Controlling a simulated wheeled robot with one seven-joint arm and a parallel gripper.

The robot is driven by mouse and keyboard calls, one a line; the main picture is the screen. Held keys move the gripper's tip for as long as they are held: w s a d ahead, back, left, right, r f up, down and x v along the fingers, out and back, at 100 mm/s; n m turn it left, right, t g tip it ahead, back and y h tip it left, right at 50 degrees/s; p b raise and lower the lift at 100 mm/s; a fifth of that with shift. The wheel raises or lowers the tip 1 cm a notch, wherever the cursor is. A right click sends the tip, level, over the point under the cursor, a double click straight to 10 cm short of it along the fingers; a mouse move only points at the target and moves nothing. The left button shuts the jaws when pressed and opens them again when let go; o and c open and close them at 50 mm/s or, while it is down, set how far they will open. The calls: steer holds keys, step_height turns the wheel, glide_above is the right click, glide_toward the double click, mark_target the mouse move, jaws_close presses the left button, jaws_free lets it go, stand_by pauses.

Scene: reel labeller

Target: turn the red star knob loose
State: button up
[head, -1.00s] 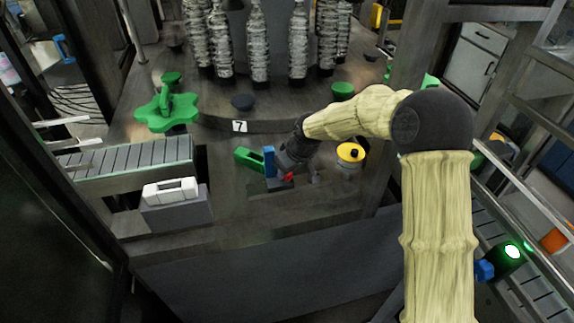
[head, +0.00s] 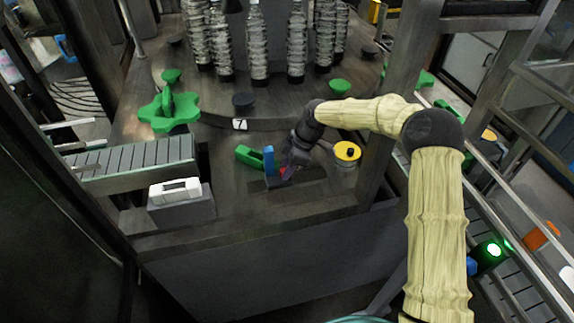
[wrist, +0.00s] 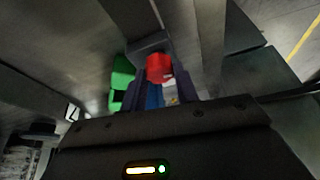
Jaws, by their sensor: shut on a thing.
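The red star knob (wrist: 159,67) sits between the two fingers of my gripper (wrist: 160,85) in the wrist view. In the head view my gripper (head: 286,172) points down at the base of the blue upright part (head: 269,160), and only a small bit of the red knob (head: 282,172) shows beside it. My gripper is shut on the knob. The knob's star outline and its stem are mostly hidden by the fingers.
A green part (head: 249,156) lies left of the blue upright. A yellow-topped reel (head: 346,152) stands close right of my gripper. A grey box with a white piece (head: 175,190), a roller conveyor (head: 130,160) and a green star wheel (head: 168,112) are at left. Bottles stand behind.

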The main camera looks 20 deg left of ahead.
steer(key=n+g+h, duration=0.1)
steer(key=n, duration=0.3)
steer(key=shift+w+a+n, duration=0.1)
steer(key=shift+n, duration=0.2)
steer(key=n+g+h, duration=0.1)
steer(key=n, duration=0.3)
steer(key=shift+w+a, duration=0.1)
stand_by(0.3)
steer(key=o, duration=0.7)
